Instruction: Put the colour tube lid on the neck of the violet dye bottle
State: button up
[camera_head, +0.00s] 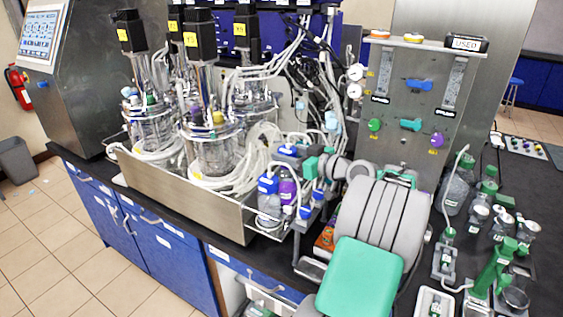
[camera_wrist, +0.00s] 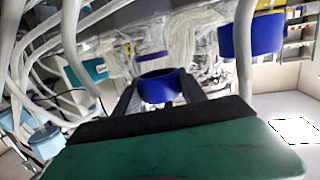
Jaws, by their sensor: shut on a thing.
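The colour tube lid (camera_wrist: 160,88) is a blue ring-shaped cap between the two dark fingers of my gripper (camera_wrist: 160,94) in the wrist view. My gripper is shut on it. In the head view the lid (camera_head: 287,151) shows just above the violet dye bottle (camera_head: 287,191), with my green gripper (camera_head: 310,165) at its right. The violet dye bottle stands in the front row at the tray's right end. In the wrist view a violet ring (camera_wrist: 152,57), seemingly at the bottle's neck, lies beyond the lid with a gap. Exact alignment cannot be told.
A clear bottle with a blue lid (camera_head: 268,185) stands left of the violet bottle; a blue lid (camera_wrist: 255,35) shows close by in the wrist view. Pale tubes (camera_wrist: 70,35) crowd around. Glass reactors (camera_head: 212,145) stand left in the metal tray (camera_head: 190,200). Glassware (camera_head: 480,214) stands right.

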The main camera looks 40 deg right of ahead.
jog(key=f, duration=0.3)
jog(key=shift+w+d+f, duration=0.1)
jog(key=shift+w, duration=0.1)
grip_shut()
jog(key=shift+s+a+f, duration=0.15)
jog(key=shift+a+f, duration=0.05)
jog(key=o, duration=1.1)
grip_release()
jog(key=shift+f, duration=0.15)
jog(key=shift+c, duration=0.2)
jog(key=shift+o, duration=0.9)
jog(key=shift+d, duration=0.2)
jog(key=shift+o, duration=1.2)
jog(key=shift+r, duration=0.2)
